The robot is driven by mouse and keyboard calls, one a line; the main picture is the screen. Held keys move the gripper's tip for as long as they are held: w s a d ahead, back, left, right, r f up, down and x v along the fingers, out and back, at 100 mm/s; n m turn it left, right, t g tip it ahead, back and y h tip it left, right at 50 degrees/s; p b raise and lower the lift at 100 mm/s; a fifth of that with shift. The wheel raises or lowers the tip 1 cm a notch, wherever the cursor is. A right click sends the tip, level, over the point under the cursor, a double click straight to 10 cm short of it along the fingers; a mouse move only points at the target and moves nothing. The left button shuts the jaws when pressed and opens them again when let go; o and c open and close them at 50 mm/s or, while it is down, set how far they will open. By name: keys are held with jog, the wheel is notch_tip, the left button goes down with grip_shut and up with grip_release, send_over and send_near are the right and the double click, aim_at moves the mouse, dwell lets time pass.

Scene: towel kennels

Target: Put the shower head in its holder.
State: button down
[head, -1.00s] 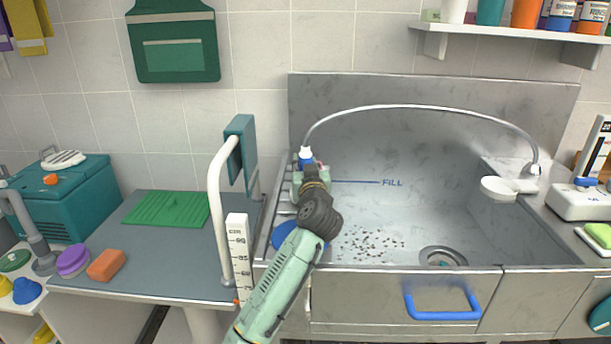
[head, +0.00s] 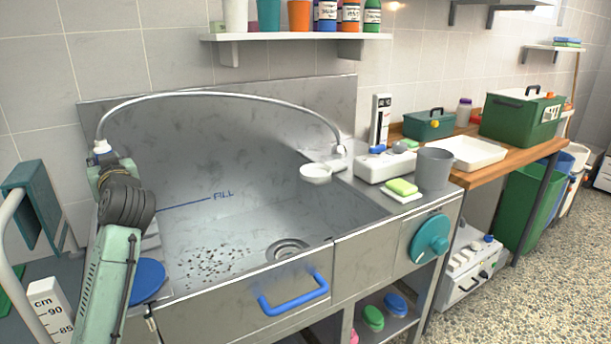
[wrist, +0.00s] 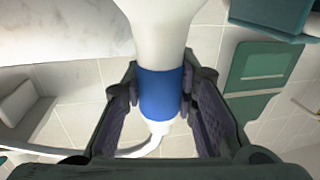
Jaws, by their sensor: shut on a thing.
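My gripper (wrist: 161,95) is shut on the blue band of the white shower head (wrist: 162,30) in the wrist view. A pale hose end shows below the band. In the head view my gripper (head: 108,168) is over the left side of the steel sink, and the white hose (head: 220,95) arches from it to a fitting (head: 340,149) at the sink's right rim. The shower head's face is hidden in the head view. A round white piece (head: 316,173) sits beside that fitting; I cannot tell whether it is the holder.
The steel sink (head: 360,212) has dark specks in its basin and a blue front handle (head: 292,294). A grey cup (head: 434,168), green sponge (head: 401,187) and white tray (head: 465,153) stand to the right. A bottle shelf (head: 295,37) hangs above. Floor is open at lower right.

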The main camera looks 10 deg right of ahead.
jog(key=shift+r, duration=0.1)
notch_tip(320, 180, up, 9)
jog(key=p, duration=0.6)
jog(key=shift+r, duration=0.2)
jog(key=w+d, duration=0.2)
jog(key=d, duration=0.4)
jog(key=w+d, duration=0.3)
jog(key=d, duration=0.4)
jog(key=shift+w+d, duration=0.15)
jog(key=shift+w, duration=0.15)
jog(key=w+d, duration=0.2)
jog(key=d, duration=0.4)
jog(key=w+d, duration=0.3)
jog(key=d, duration=0.4)
jog(key=shift+w+d, duration=0.2)
jog(key=shift+w, duration=0.1)
jog(key=w+d, duration=0.2)
jog(key=d, duration=0.4)
jog(key=w+d, duration=0.3)
jog(key=d, duration=0.4)
jog(key=shift+w+d, duration=0.15)
jog(key=shift+w, duration=0.15)
